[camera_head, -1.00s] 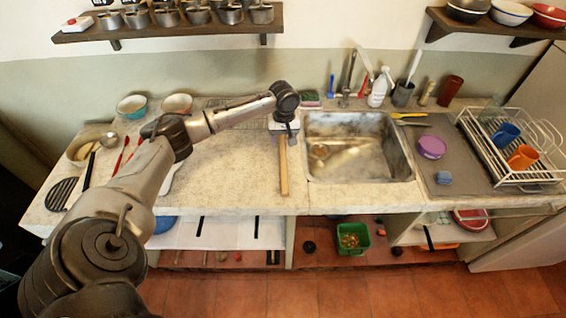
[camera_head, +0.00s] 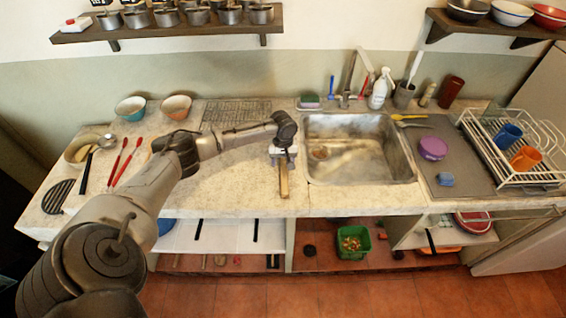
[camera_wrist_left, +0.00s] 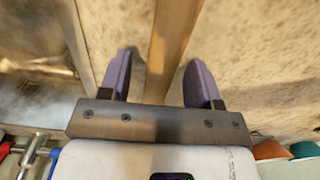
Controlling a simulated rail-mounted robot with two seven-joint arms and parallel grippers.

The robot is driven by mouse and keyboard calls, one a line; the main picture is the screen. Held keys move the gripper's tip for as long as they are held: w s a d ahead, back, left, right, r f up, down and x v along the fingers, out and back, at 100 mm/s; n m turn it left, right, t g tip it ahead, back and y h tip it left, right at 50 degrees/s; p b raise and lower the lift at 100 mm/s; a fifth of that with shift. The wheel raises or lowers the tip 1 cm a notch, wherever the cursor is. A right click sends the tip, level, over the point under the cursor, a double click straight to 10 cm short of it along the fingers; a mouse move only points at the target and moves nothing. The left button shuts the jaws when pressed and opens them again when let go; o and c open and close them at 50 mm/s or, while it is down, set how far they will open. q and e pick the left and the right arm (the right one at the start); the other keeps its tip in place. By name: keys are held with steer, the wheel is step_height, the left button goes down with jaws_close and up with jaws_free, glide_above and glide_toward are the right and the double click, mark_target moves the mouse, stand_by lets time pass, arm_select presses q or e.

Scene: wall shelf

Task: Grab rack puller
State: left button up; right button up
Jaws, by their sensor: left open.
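The rack puller appears to be the long wooden stick (camera_head: 284,186) lying on the counter just left of the sink, its near end at the counter's front edge. My left gripper (camera_head: 282,163) is over its far part, pointing down. In the left wrist view, the stick (camera_wrist_left: 173,35) runs between the two open purple fingers of the left gripper (camera_wrist_left: 158,62), with a gap on each side. The far end of the stick is hidden by the gripper. My right gripper is in neither view.
The metal sink (camera_head: 358,158) lies right of the stick, with a tap (camera_head: 346,88) and bottle behind. A dish rack (camera_head: 520,150) stands at the right. Red-handled utensils (camera_head: 125,162) and bowls lie at the left. A green bin (camera_head: 353,240) stands below the counter.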

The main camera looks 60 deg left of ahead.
arm_select(q)
steer(key=shift+f, duration=0.2)
steer(key=c, duration=1)
